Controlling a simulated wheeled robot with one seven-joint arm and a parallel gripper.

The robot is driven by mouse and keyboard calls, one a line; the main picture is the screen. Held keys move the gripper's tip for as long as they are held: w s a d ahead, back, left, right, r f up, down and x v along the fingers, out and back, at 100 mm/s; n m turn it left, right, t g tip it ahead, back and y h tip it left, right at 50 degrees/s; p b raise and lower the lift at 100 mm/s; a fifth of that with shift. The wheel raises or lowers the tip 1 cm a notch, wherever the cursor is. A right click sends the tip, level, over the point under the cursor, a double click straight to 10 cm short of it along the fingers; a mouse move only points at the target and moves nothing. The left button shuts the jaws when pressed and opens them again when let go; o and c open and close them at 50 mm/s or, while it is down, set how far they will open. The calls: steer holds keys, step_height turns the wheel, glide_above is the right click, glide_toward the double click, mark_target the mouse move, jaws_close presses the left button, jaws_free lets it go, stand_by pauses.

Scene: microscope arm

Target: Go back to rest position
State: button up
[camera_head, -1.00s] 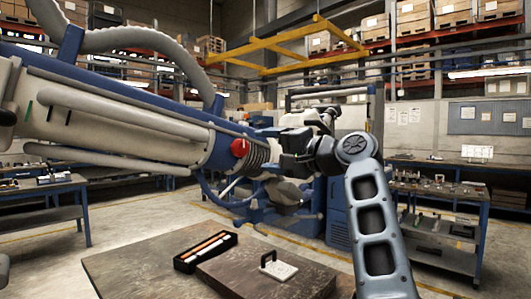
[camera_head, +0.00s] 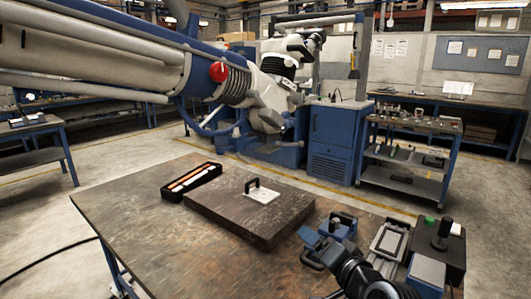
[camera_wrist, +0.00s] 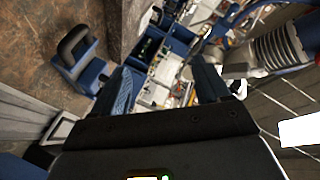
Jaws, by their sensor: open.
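My gripper (camera_wrist: 163,80) shows in the wrist view with its two dark blue fingers apart. Nothing is held between them. A blue wheeled shelf unit with small items on it lies far beyond the fingertips. A blue fixture with a black handle (camera_wrist: 76,52) is to the left of the fingers, apart from them.
The brown table (camera_head: 130,215) carries a dark slab (camera_head: 235,217) with a white handled plate (camera_head: 262,195), and a black tray (camera_head: 190,182). Fixtures (camera_head: 440,243) crowd its right end. A large white and blue machine arm (camera_head: 110,60) spans the upper left. The table's left front is clear.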

steer(key=s+d+f+h, duration=0.1)
steer(key=s+d+f, duration=0.2)
steer(key=s, duration=0.6)
steer(key=s+d+f+n+h, duration=0.1)
steer(key=s+d+f+h, duration=0.1)
steer(key=s, duration=0.7)
steer(key=s+d+f+n+h, duration=0.1)
steer(key=s+d+f, duration=0.3)
steer(key=s, duration=0.6)
steer(key=shift+d+f, duration=0.2)
steer(key=shift+f, duration=1.15)
steer(key=s+r+n+h, duration=0.1)
steer(key=s+r, duration=0.4)
steer(key=s, duration=0.7)
steer(key=s+r+n+h, duration=0.1)
steer(key=s+r+n, duration=0.2)
steer(key=s+r, duration=0.3)
steer(key=s, duration=0.5)
steer(key=shift+s+d+r, duration=0.15)
steer(key=shift+s+d, duration=0.15)
steer(key=shift+s, duration=0.1)
